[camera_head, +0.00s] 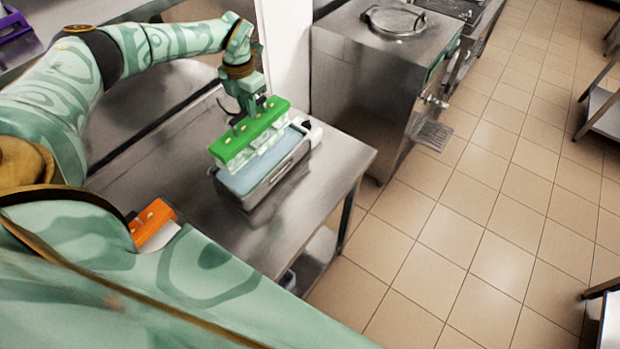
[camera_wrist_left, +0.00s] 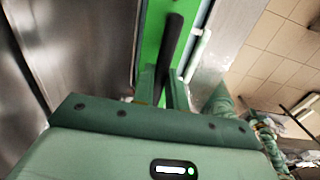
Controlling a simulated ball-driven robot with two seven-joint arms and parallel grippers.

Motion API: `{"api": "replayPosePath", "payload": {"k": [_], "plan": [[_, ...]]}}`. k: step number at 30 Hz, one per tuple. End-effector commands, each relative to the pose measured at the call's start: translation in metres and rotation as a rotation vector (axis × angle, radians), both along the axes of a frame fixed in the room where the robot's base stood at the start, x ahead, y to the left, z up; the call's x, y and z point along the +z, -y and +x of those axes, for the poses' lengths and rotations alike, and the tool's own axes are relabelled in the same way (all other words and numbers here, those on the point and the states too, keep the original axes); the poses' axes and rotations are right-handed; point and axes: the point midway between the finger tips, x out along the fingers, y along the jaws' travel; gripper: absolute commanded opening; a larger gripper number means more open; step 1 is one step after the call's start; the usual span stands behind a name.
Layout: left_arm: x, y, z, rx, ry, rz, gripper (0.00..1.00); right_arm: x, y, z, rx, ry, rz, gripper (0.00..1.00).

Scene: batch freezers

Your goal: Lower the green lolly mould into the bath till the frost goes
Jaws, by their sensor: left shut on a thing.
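The green lolly mould (camera_head: 248,136) has a green top and pale, frosted-looking pockets below. My left gripper (camera_head: 246,114) is shut on it from above and holds it over the bath. The bath (camera_head: 276,176) is a steel tray-like tank with pale blue liquid, on the steel table. The mould's underside overlaps the far side of the bath in the head view, so I cannot tell whether it touches the liquid. In the left wrist view the mould's green top (camera_wrist_left: 152,45) runs up beyond a dark handle. My right gripper is out of view.
An orange mould (camera_head: 152,221) lies at the table's near left, partly hidden by my own body. A purple item (camera_head: 14,28) is at the top left. A steel batch freezer (camera_head: 375,75) with a round lid stands beyond the table. The table's front right is clear.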

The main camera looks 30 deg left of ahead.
Motion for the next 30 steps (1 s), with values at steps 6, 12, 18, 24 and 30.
{"api": "replayPosePath", "payload": {"k": [6,12,18,24,30], "plan": [[0.001,0.000,0.001,0.000,0.002,0.000,0.00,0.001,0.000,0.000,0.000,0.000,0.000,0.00],[0.001,0.000,0.001,0.000,0.002,0.000,0.00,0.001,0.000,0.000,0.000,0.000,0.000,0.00],[-0.004,0.000,0.001,0.001,0.002,0.000,0.00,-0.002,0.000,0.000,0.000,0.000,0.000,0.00],[-0.016,0.000,0.001,0.001,0.001,-0.001,0.00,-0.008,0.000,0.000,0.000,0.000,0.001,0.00],[-0.028,0.000,0.000,0.001,0.001,-0.001,0.00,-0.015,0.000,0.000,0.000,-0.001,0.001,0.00]]}}
